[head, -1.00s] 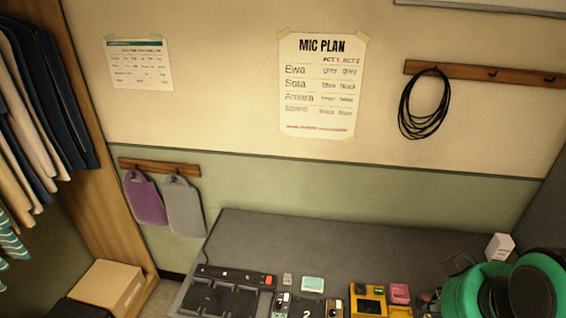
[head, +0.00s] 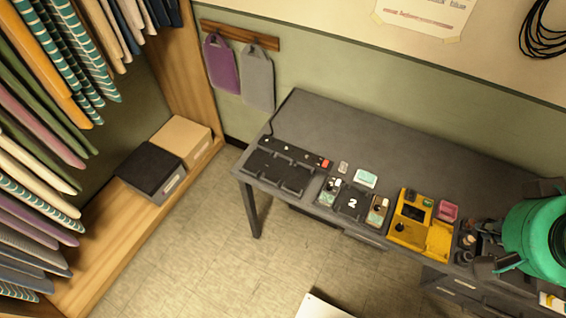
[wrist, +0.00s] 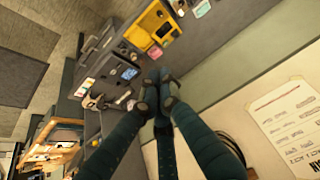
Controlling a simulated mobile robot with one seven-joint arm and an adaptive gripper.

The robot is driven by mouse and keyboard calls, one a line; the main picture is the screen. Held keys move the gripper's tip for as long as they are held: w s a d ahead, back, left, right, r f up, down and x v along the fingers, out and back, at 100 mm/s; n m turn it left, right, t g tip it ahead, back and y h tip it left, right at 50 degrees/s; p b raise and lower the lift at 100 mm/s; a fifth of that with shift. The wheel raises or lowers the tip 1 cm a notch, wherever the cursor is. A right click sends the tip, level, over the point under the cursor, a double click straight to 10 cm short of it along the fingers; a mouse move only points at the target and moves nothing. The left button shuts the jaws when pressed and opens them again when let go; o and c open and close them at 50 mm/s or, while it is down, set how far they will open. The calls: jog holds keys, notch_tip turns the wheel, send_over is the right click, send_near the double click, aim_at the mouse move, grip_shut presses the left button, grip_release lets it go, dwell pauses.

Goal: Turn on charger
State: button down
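A black charging dock (head: 282,174) with empty-looking bays lies at the left end of the grey table in the head view. Along its back runs a long black bar (head: 290,150) with small white dots and a red switch (head: 325,163) at its right end. I cannot tell which way the switch is set. My gripper (wrist: 158,84) shows in the wrist view as dark teal fingers with their tips close together, over the table by the wall. I cannot tell whether they are shut. In the head view my arm is at the right, well away from the dock.
Right of the dock stand small devices, a dark pad marked 2 (head: 352,203), a pale green box (head: 365,178), a yellow device (head: 420,228) and a pink box (head: 447,210). A clothes rack (head: 40,130) and boxes (head: 180,140) are at left.

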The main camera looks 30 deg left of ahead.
jog(key=w+a+f+g, duration=0.1)
jog(key=w+a, duration=0.5)
jog(key=w, duration=0.5)
jog(key=g, duration=0.3)
send_over(325, 163)
jog(key=s+d, duration=0.1)
notch_tip(325, 163, down, 26)
jog(key=shift+s+b, duration=0.1)
jog(key=shift+b, duration=0.35)
jog(key=shift+d+f, duration=0.1)
jog(key=f+b, duration=0.1)
jog(key=f, duration=0.3)
jog(key=w+f+b, duration=0.1)
jog(key=f, duration=0.4)
jog(key=w+f+b, duration=0.1)
jog(key=f, duration=0.3)
jog(key=shift+f, duration=0.35)
